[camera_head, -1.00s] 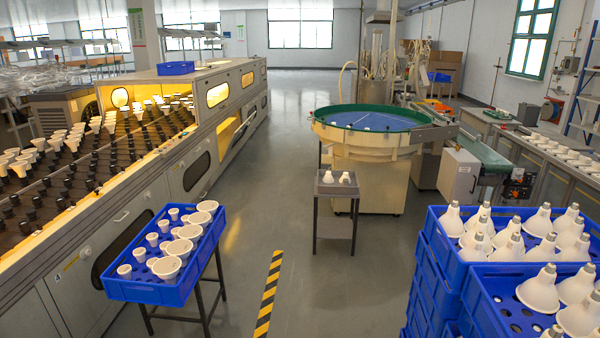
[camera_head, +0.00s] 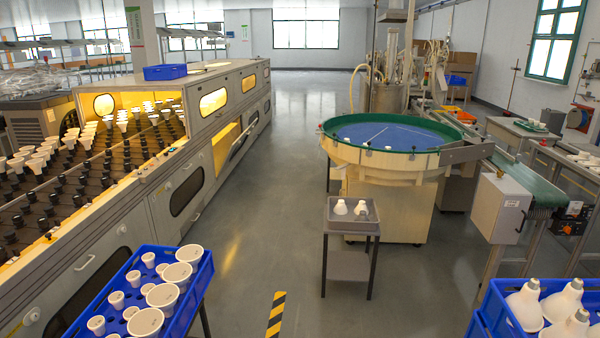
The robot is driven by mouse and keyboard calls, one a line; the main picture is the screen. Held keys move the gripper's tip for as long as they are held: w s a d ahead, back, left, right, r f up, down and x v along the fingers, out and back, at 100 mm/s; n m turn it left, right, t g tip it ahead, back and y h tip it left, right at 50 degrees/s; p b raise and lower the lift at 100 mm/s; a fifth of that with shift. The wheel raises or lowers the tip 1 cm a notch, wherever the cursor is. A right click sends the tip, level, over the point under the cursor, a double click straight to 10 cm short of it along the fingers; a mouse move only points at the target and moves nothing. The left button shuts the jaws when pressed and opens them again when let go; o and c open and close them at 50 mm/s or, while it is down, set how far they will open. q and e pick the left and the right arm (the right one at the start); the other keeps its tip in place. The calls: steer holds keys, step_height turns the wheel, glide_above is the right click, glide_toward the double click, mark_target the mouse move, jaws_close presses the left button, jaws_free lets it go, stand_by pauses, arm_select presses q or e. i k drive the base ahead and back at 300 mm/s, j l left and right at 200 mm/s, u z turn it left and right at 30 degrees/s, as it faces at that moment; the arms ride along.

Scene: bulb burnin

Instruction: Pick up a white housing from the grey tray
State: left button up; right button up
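The grey tray (camera_head: 333,222) sits on a small dark stand in the middle of the picture, in front of the round feeder. Two white housings stand in it side by side, a left one (camera_head: 340,207) and a right one (camera_head: 361,208). They look upright and a little apart. Neither of my grippers shows in the head view, so their state cannot be seen.
A blue crate (camera_head: 199,300) with white cups stands at the lower left. Blue crates of white housings (camera_head: 487,325) stand at the lower right. The round feeder (camera_head: 388,160) is behind the stand. Grey floor (camera_head: 245,245) is clear to the stand's left.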

mark_target(361, 205)
steer(key=i+z, duration=0.1)
steer(key=i, duration=0.6)
steer(key=i+j+z, duration=0.1)
steer(key=i, duration=0.6)
steer(key=i+l+z, duration=0.1)
steer(key=i, duration=0.6)
steer(key=i+l+z, duration=0.1)
steer(key=i+l, duration=0.15)
steer(key=i, duration=0.45)
steer(key=i+l+u, duration=0.25)
steer(key=i+l, duration=0.2)
steer(key=i+l+u, duration=0.25)
steer(key=i+l, duration=0.15)
steer(key=l, duration=0.2)
